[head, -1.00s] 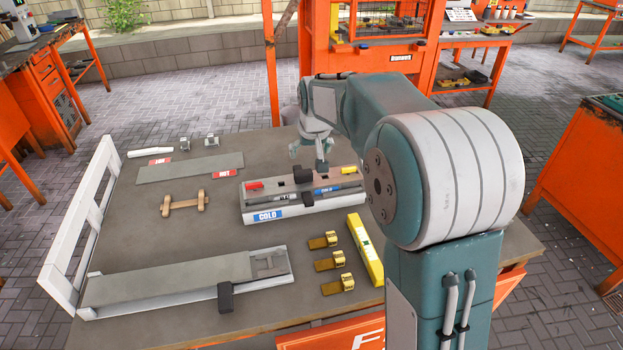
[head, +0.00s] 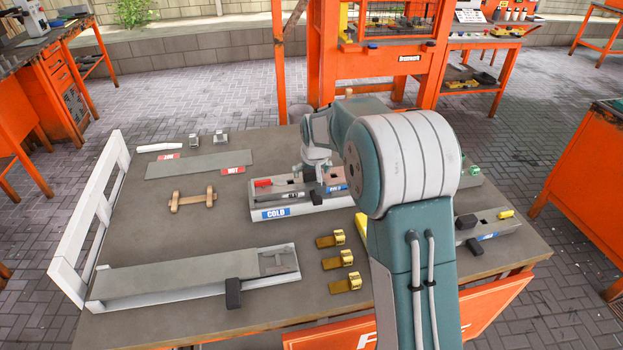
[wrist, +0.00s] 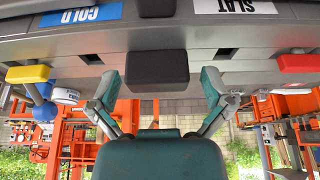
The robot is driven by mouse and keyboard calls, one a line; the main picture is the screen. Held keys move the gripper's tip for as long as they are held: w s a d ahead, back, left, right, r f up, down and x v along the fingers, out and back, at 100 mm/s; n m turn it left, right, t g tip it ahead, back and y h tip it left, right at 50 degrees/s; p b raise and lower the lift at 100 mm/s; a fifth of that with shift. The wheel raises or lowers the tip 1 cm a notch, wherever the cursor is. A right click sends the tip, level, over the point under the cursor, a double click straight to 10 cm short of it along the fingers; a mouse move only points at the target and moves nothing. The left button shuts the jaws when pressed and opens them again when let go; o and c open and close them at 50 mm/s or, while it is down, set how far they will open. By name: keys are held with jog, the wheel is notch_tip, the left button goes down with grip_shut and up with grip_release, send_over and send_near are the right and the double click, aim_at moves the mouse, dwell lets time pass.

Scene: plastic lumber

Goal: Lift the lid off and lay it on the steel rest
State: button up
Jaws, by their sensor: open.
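A long grey box (head: 292,211) with a blue COLD label stands toward the back of the table. Its grey top carries a black block (wrist: 157,67), which I take for the lid's handle; a second black block (wrist: 156,8) shows beyond it in the wrist view. My gripper (wrist: 161,88) is open, with one finger on each side of the first block and a visible gap to both. In the head view my gripper (head: 318,175) is low over the box, and my arm hides the box's right part. A flat grey plate (head: 198,165) with red labels lies back left; I cannot tell if it is the steel rest.
A long grey plank (head: 175,278) on a white base lies front left, with a black block (head: 233,292) at it. A wooden handle piece (head: 192,199) and several brass clips (head: 343,261) lie nearby. A white slatted rail (head: 88,225) borders the left edge. Another grey unit (head: 485,225) stands right.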

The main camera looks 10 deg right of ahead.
jog(key=shift+d, duration=0.1)
jog(key=c, duration=1.3)
jog(key=shift+o, duration=0.2)
jog(key=shift+r, duration=0.4)
notch_tip(320, 180, up, 3)
jog(key=shift+f, duration=0.1)
jog(key=s+a+r, duration=0.3)
jog(key=s+r, duration=0.6)
jog(key=s, duration=0.4)
jog(key=shift+s+r, duration=0.25)
jog(key=shift+s, duration=0.15)
jog(key=shift+s, duration=0.1)
